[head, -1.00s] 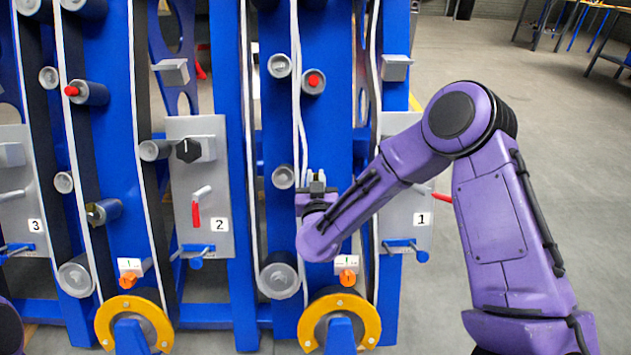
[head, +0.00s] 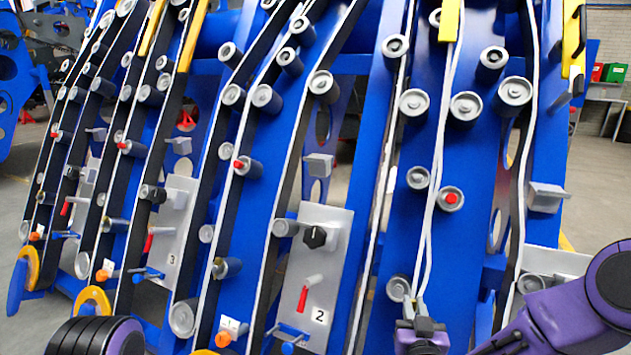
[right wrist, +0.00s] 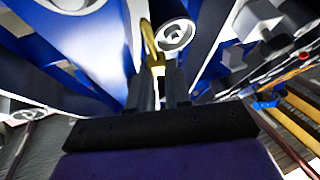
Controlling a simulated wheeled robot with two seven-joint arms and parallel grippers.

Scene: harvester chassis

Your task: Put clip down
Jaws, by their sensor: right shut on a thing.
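My right gripper (head: 421,326) is low in the head view, in front of the blue chassis panel and just right of a grey roller. In the right wrist view its dark fingers (right wrist: 159,88) point at the blue frame and are shut on a small brass-yellow piece, apparently the clip (right wrist: 151,48). The clip's lower part is hidden between the fingers, and I cannot make it out in the head view. Pale belts run down close to the gripper. My left gripper is not in view; only a dark part of my left arm shows at the bottom left.
Blue chassis rows (head: 340,160) with rollers and belts fill most of the head view. Grey panel 2 (head: 318,255) with a black knob and red-tipped handle is left of my right gripper. A grey roller (right wrist: 173,37) is close to the fingers. Open floor shows at the far left.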

